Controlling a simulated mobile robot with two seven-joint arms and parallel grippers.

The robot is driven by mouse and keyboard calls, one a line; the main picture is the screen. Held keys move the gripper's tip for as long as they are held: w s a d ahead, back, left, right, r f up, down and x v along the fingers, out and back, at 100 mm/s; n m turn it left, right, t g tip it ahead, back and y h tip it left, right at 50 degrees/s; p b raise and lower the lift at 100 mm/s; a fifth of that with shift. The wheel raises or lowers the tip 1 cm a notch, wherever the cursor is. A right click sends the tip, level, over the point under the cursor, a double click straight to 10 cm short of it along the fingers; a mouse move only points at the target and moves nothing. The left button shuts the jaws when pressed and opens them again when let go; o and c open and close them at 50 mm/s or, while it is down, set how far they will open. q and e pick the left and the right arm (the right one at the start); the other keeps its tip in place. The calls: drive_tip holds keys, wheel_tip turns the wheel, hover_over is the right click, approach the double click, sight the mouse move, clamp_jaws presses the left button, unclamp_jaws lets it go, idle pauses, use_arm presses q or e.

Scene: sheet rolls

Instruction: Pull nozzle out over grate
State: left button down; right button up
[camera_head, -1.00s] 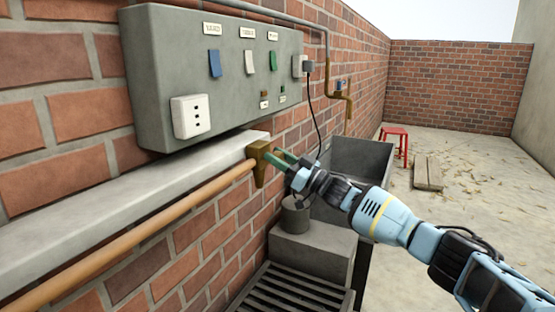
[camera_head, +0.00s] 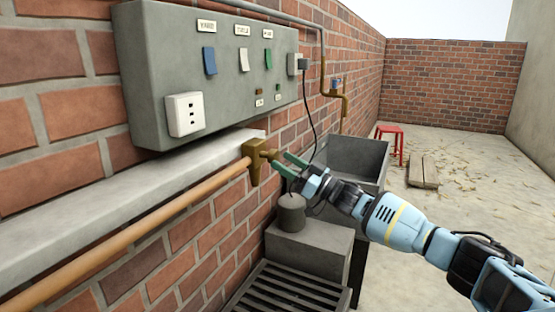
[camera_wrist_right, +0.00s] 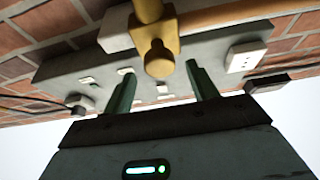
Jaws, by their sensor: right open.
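The brass nozzle (camera_head: 256,160) sits at the end of the orange-brown pipe (camera_head: 135,235) along the brick wall. It also shows in the right wrist view (camera_wrist_right: 158,58), ahead of my fingers and roughly between them. My right gripper (camera_head: 284,164) is open, with green fingers just right of the nozzle; the wrist view shows a gap between the fingertips (camera_wrist_right: 158,75) with nothing clamped. Whether a finger touches the brass cannot be told. The dark slatted grate (camera_head: 290,290) lies below, at the bottom of the head view. My left gripper is not in view.
A grey switch box (camera_head: 215,75) hangs on the wall above a pale ledge (camera_head: 130,195). A grey block with a round pot (camera_head: 291,213) and a sink (camera_head: 352,160) stand beyond the grate. A red stool (camera_head: 390,138) and boards are farther back on open floor.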

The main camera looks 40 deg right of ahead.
drive_tip(key=shift+v, duration=1.7)
